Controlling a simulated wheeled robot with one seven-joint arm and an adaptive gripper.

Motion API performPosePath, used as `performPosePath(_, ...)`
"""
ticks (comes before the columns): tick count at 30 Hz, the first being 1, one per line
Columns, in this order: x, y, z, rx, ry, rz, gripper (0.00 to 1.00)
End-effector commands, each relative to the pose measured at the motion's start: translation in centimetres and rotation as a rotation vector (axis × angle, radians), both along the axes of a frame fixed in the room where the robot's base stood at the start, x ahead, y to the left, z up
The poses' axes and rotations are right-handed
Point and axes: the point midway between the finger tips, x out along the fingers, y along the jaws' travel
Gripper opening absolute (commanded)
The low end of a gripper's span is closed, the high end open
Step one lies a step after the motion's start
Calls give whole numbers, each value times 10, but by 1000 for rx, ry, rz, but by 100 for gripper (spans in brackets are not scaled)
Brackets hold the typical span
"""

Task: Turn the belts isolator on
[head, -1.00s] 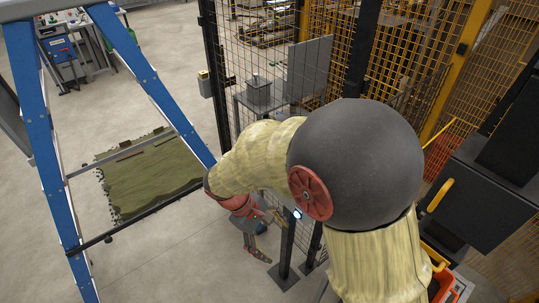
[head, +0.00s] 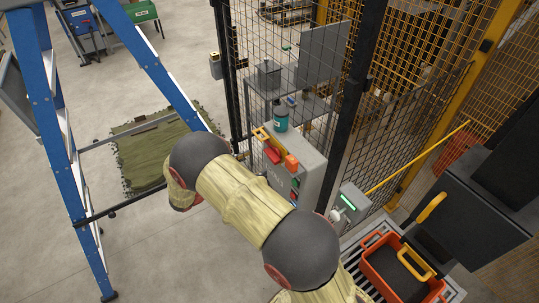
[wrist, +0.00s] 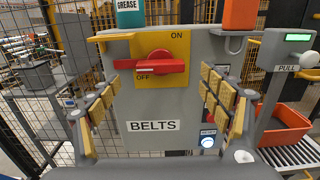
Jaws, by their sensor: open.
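The belts isolator is a red rotary handle (wrist: 160,66) on a yellow plate (wrist: 176,43) marked ON at upper right and OFF at lower left. The handle lies about level, just above the OFF mark. It sits on a grey box (wrist: 190,112) labelled BELTS; the box also shows in the head view (head: 312,160). My gripper (wrist: 162,98) is open and empty, its yellow-padded fingers left and right of the box front, below the handle in the wrist view. I cannot see contact with the handle. My arm hides the gripper in the head view.
A teal GREASE container (wrist: 130,14) and an orange object (wrist: 240,14) stand on top of the box. A lit RESET button (wrist: 207,142) is below right. A green-lit PULL unit (wrist: 297,48) and orange crate (head: 375,280) are at right. Mesh fencing surrounds; a blue ladder (head: 55,140) stands left.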

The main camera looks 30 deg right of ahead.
Motion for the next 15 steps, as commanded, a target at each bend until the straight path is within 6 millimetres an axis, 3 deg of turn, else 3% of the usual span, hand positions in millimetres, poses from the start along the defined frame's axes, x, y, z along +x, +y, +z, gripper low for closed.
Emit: performPosePath(15,2,-68,0,5,3,-4,79)
